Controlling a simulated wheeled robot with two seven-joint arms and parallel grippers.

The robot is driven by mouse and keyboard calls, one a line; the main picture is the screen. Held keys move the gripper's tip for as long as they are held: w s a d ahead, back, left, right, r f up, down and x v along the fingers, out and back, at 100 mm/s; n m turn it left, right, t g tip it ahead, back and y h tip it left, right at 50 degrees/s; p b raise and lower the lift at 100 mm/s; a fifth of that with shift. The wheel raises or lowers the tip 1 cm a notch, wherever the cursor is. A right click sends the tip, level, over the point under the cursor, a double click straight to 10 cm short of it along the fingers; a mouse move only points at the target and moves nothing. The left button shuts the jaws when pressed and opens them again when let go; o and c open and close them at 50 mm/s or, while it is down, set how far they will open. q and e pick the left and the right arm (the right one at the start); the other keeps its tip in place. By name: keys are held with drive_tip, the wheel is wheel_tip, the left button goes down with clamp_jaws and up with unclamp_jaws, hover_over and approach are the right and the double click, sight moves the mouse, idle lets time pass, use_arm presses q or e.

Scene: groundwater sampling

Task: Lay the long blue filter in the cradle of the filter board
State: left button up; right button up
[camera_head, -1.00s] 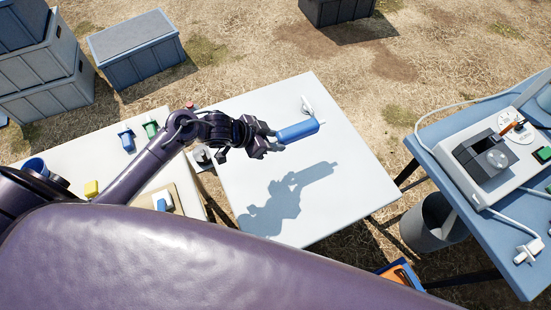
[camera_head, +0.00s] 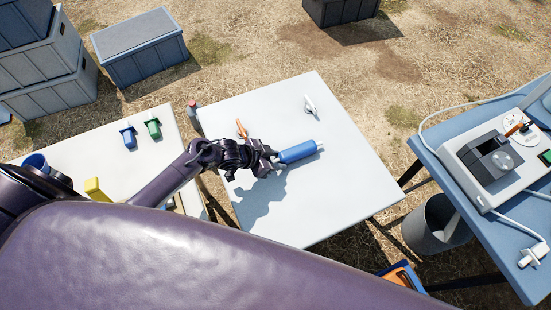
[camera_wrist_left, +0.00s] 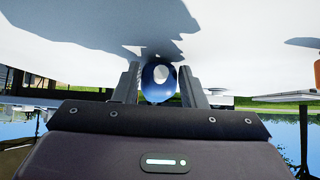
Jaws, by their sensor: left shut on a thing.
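The long blue filter (camera_head: 297,152) is held over the white table (camera_head: 335,205), lying nearly level with its white tip toward the right. My left gripper (camera_head: 275,157) is shut on its left end. In the left wrist view the round blue end of the filter (camera_wrist_left: 158,82) sits between the two fingers. The shadow lies close below and left, so the filter appears a little above the table top. I cannot make out the filter board or its cradle; my left arm covers part of the left table. My right gripper is not in view.
A white fitting (camera_head: 310,105) lies on the white table's far part, an orange piece (camera_head: 241,129) near its left edge. The left table (camera_head: 90,150) holds small blue (camera_head: 129,138) and green (camera_head: 153,128) pieces and a yellow block (camera_head: 96,190). The white table's right side is clear.

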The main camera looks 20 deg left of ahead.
use_arm(q)
drive_tip(key=o, duration=0.7)
drive_tip(key=shift+f, duration=0.15)
drive_tip(key=shift+c, duration=0.2)
drive_tip(key=o, duration=0.4)
drive_tip(key=shift+o, duration=0.2)
